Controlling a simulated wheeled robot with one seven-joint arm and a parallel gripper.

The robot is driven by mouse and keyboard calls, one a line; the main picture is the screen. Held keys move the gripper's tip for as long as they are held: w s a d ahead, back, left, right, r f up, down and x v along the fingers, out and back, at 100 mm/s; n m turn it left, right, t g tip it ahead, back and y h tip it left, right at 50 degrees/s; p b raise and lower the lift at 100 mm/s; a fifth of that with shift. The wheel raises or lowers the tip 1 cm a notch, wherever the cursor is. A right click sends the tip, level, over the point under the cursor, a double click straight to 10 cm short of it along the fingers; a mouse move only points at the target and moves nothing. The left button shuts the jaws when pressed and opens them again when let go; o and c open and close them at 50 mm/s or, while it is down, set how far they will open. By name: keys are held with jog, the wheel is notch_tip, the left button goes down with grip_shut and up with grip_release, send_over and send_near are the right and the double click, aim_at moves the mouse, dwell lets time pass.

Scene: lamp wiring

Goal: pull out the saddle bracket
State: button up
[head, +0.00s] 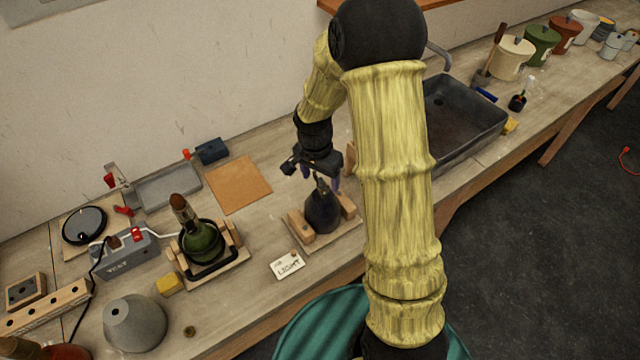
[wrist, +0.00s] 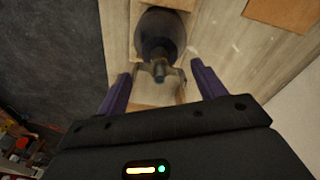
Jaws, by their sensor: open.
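A dark bottle (head: 322,212) stands in a wooden cradle (head: 301,227) on the bench; it also shows in the wrist view (wrist: 158,32). A grey forked piece, which looks like the saddle bracket (wrist: 174,76), sits at the bottle's neck in the wrist view. My gripper (head: 323,182) is over the bottle's top. In the wrist view its two purple fingers (wrist: 161,72) are spread apart, one on each side of the grey piece, with gaps between. Nothing is held. In the head view the bracket is too small and partly hidden to make out.
A green bottle (head: 204,243) stands in another cradle to the left. A card (head: 287,265) lies in front, an orange-brown sheet (head: 238,184) behind. A grey sink-like tray (head: 465,120) is at right behind my arm. A grey cone (head: 134,324) stands at front left.

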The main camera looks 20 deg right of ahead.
jog(key=c, duration=0.9)
jog(key=shift+r, duration=0.1)
jog(key=shift+r+p, duration=0.4)
jog(key=shift+r, duration=0.2)
jog(key=shift+s+a+r+p, duration=0.1)
jog(key=shift+a+r+p, duration=0.05)
jog(key=shift+r+p, duration=1.05)
jog(key=shift+a+r+p, duration=0.1)
jog(key=shift+r+p, duration=0.65)
jog(key=shift+r, duration=0.8)
